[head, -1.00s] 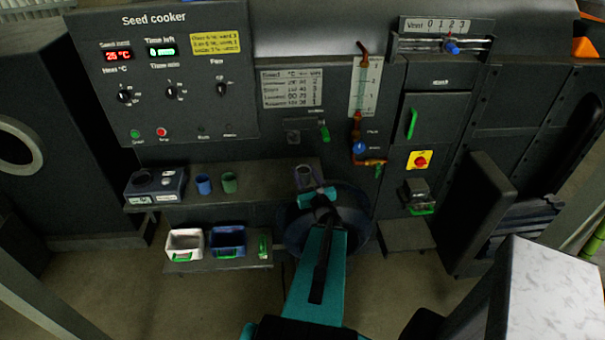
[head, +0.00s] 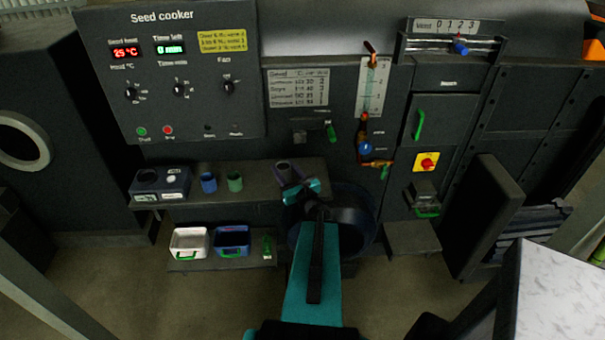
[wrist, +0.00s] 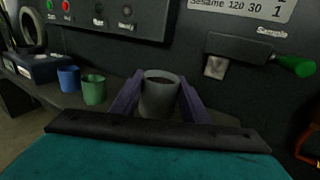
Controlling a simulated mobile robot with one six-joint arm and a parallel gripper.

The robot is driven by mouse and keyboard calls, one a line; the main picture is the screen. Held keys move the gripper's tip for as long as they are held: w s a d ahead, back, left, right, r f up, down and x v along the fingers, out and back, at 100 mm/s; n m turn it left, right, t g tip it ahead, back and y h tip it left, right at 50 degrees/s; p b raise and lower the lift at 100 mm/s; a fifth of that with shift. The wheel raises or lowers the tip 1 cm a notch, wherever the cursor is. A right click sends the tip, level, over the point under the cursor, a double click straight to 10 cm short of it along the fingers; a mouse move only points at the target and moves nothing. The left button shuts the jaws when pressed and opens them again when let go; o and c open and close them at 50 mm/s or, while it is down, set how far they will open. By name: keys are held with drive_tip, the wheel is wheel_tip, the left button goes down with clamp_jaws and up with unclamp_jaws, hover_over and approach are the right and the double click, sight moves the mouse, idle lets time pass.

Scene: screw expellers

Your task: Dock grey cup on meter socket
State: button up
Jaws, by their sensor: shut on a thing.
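The grey cup (wrist: 160,96) stands upright between the two purple fingers of my gripper (wrist: 158,104) in the wrist view. The fingers are shut on its sides, and its inside looks dark. In the head view the cup (head: 283,167) is at the right part of the upper shelf, with my gripper (head: 290,180) around it; I cannot tell whether its base touches the shelf. The meter (head: 173,184) is a dark box at the shelf's left end with a round dark socket (head: 147,176) on top. It also shows at the far left of the wrist view (wrist: 34,68).
A blue cup (head: 208,182) and a green cup (head: 234,181) stand on the shelf between the meter and my gripper. A green-handled sample lever (head: 331,133) sticks out of the panel above right. White (head: 189,242) and blue (head: 232,241) bins sit on the lower shelf.

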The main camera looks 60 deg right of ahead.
drive_tip(key=w+a+r+n+t+y+b, duration=0.15)
drive_tip(key=w+a+n+y, duration=0.25)
drive_tip(key=w+a+y, duration=0.55)
drive_tip(key=w+a+r+n+y+b, duration=0.25)
drive_tip(key=w+a+n+y, duration=0.2)
drive_tip(key=w+a, duration=0.9)
drive_tip(key=s+a+n+g+y+b, duration=0.1)
drive_tip(key=a+n+g+y, duration=0.2)
drive_tip(key=a, duration=1.3)
drive_tip(key=a+r+n+g+y, duration=0.1)
drive_tip(key=a+n+g+y, duration=0.2)
drive_tip(key=a, duration=1.2)
drive_tip(key=n+y, duration=0.2)
drive_tip(key=y, duration=0.1)
drive_tip(key=shift+s+a+r+g+y+b, duration=0.2)
drive_tip(key=shift+s+a+g+y+b, duration=0.15)
drive_tip(key=shift+a+y+b, duration=0.05)
drive_tip(key=shift+n, duration=0.25)
